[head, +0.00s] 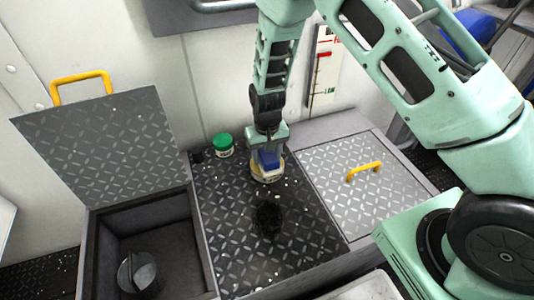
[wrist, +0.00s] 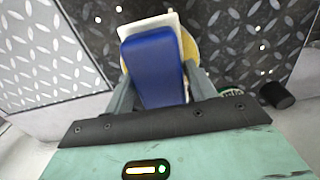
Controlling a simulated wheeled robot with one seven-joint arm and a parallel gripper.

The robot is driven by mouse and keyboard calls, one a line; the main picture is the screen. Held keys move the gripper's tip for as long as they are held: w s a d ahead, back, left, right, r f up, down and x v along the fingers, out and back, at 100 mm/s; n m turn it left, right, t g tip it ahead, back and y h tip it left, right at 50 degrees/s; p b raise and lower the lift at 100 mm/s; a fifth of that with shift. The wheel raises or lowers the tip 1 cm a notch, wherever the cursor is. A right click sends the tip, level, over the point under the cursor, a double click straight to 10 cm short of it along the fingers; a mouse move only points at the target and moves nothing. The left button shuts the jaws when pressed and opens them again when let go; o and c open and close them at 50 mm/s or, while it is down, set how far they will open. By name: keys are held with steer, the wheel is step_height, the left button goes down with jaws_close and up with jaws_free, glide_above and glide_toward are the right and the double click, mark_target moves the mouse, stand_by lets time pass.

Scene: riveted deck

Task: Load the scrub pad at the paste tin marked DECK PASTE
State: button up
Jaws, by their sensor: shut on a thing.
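My gripper (head: 268,150) points down over the dark middle deck panel, its fingers closed on the blue handle of the scrub pad (head: 269,159). In the wrist view the blue handle (wrist: 153,68) sits between my gripper's fingers (wrist: 158,88), with a pale pad edge beyond it. A round, yellowish, tin-like thing (head: 268,176) with a pale side lies directly under the pad; its yellow rim (wrist: 189,47) shows around the pad. I cannot read its label or tell whether the pad touches it. A green-lidded tin (head: 223,141) stands to the left, towards the wall.
At left an open hatch (head: 100,140) exposes a bin holding a dark round container (head: 137,272). At right is a closed hatch with a yellow handle (head: 364,171). A small black cylinder (wrist: 277,95) stands by the green-lidded tin.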

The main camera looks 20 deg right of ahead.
steer(key=shift+f, duration=0.55)
stand_by(2.1)
steer(key=shift+r, duration=0.1)
step_height(320, 180, up, 7)
steer(key=p, duration=0.6)
stand_by(0.6)
steer(key=s+d+r+p, duration=0.1)
steer(key=s+d+r, duration=0.2)
steer(key=d+r, duration=0.3)
steer(key=s+d+r+p, duration=0.1)
steer(key=s+d+r, duration=0.2)
steer(key=d+r, duration=0.35)
step_height(320, 180, up, 11)
steer(key=s+p, duration=0.1)
steer(key=p, duration=1.9)
steer(key=shift+s+a+r, duration=0.2)
steer(key=shift+s+a, duration=0.05)
steer(key=shift+s, duration=0.15)
